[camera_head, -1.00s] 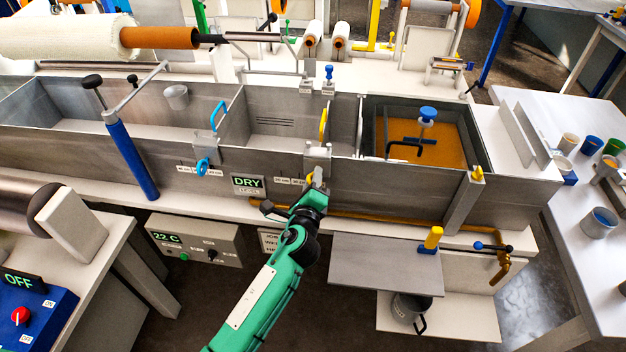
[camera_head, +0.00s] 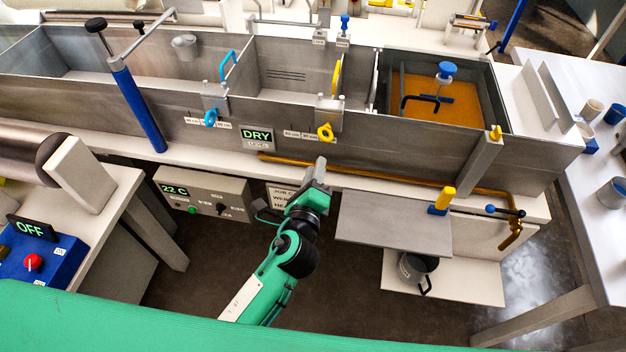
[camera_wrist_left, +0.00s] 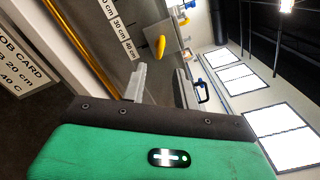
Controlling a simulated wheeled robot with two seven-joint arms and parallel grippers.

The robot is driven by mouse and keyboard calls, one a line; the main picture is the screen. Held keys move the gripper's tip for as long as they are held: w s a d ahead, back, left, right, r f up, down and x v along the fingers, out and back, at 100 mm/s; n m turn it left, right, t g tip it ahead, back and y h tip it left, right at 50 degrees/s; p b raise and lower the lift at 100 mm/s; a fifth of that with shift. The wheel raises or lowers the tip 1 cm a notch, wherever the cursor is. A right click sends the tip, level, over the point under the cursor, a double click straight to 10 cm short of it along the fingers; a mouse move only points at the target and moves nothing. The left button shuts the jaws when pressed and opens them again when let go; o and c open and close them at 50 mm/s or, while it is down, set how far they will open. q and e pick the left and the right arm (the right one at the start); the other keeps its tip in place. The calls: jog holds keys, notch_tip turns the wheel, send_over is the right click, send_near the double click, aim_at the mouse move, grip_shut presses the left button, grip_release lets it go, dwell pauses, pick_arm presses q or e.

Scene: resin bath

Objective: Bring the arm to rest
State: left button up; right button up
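My left gripper (camera_head: 317,172) is in front of the tank's front wall, below the yellow ring handle (camera_head: 325,132), and apart from it. In the left wrist view my left gripper (camera_wrist_left: 161,80) shows two fingers with an empty gap between them, so it is open. The yellow handle also shows in that view (camera_wrist_left: 160,47), beyond the fingers. My green left arm reaches up from the lower middle. A large green part of my own body crosses the bottom of the head view. My right gripper is not in view.
The grey tank (camera_head: 90,108) runs across the bench, with an orange bath at its right end. A grey shelf (camera_head: 395,222) stands right of my left gripper, with a dark pot (camera_head: 412,268) below. A control box (camera_head: 205,197) is to its left. Open floor lies below.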

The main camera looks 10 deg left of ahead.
pick_arm(q)
jog(key=shift+s+a, duration=0.1)
jog(key=shift+s, duration=0.8)
jog(key=s+a+f+n+g, duration=0.2)
jog(key=f+n+g, duration=0.1)
jog(key=f, duration=1)
jog(key=s+a+f+n+g, duration=0.2)
jog(key=s+f+g, duration=0.1)
jog(key=f, duration=1)
jog(key=s+a+f+n+g, duration=0.2)
jog(key=f+n+g, duration=0.1)
jog(key=f, duration=0.9)
jog(key=s+a+f+n+g, duration=0.1)
jog(key=s+a+f+n, duration=0.2)
jog(key=s+f, duration=0.3)
jog(key=s+a+f+n+g+y, duration=0.1)
jog(key=s+a+f+n+g, duration=0.15)
jog(key=s+f, duration=0.35)
jog(key=s+a+f+n+g, duration=0.1)
jog(key=s+a+f+n, duration=0.15)
jog(key=s+f, duration=0.35)
jog(key=s+a+f+n+g, duration=0.1)
jog(key=s+a+f+n, duration=0.2)
jog(key=s, duration=0.6)
jog(key=s+a+f+n+g, duration=0.2)
jog(key=s+a+f+n, duration=0.1)
jog(key=s, duration=0.6)
jog(key=shift+s+a+f+n+y, duration=0.15)
jog(key=shift+a+f+n+y, duration=0.15)
jog(key=shift+a+f+n, duration=0.15)
